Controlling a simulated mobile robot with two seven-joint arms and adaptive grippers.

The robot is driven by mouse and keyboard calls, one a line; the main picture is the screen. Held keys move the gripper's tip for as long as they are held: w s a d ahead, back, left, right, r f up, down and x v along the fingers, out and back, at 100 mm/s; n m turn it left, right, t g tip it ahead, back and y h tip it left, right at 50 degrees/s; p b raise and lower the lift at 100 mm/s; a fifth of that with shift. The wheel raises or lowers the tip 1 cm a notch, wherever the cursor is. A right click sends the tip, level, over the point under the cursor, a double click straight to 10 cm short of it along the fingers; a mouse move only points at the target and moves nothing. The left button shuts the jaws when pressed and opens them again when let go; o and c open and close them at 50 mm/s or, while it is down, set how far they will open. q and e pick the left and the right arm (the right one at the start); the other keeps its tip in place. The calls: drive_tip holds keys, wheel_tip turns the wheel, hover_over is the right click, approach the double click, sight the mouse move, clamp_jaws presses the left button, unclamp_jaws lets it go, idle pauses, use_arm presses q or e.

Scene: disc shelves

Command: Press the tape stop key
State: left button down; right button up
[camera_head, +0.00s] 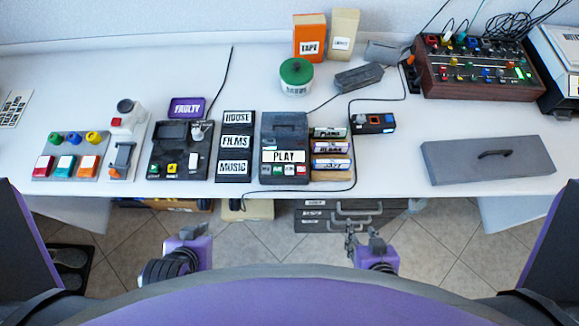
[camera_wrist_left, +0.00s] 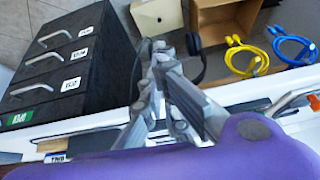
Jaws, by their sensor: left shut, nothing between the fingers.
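The dark tape player (camera_head: 284,128) stands at the middle of the table's front, with a white PLAY label (camera_head: 284,156) on it. A row of small coloured keys (camera_head: 283,170) runs along its front edge; their lettering is too small for me to tell which one is stop. My left gripper (camera_head: 190,231) is in front of the table edge, left of the player and apart from it. In the left wrist view its fingers (camera_wrist_left: 165,55) are shut and empty. My right gripper (camera_head: 352,232) is also in front of the table, right of the player; its finger opening is unclear.
Labelled boards (camera_head: 235,147) and a device with green and yellow buttons (camera_head: 180,150) stand left of the player. Labelled cassettes (camera_head: 331,148) lie at its right. A grey lidded case (camera_head: 487,160) is further right. Drawers (camera_wrist_left: 75,65) are under the table.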

use_arm(q)
drive_tip(key=w+d+r+m+g+h, duration=0.1)
drive_tip(key=w+d+r+m+h, duration=0.15)
drive_tip(key=w+d+r, duration=0.4)
drive_tip(key=w+d+r+m+h, duration=0.2)
drive_tip(key=d+r+h, duration=0.15)
drive_tip(key=d, duration=0.55)
drive_tip(key=w+d+r+m+g+h, duration=0.1)
drive_tip(key=w+d+r+m+h, duration=0.15)
drive_tip(key=w+d+r, duration=0.35)
drive_tip(key=shift+n+g+h, duration=0.25)
drive_tip(key=shift+n+g, duration=0.15)
drive_tip(key=shift+g, duration=0.3)
drive_tip(key=w+r, duration=0.2)
drive_tip(key=w, duration=0.1)
drive_tip(key=w+r, duration=0.1)
drive_tip(key=w, duration=0.1)
use_arm(e)
drive_tip(key=shift+w+r, duration=0.1)
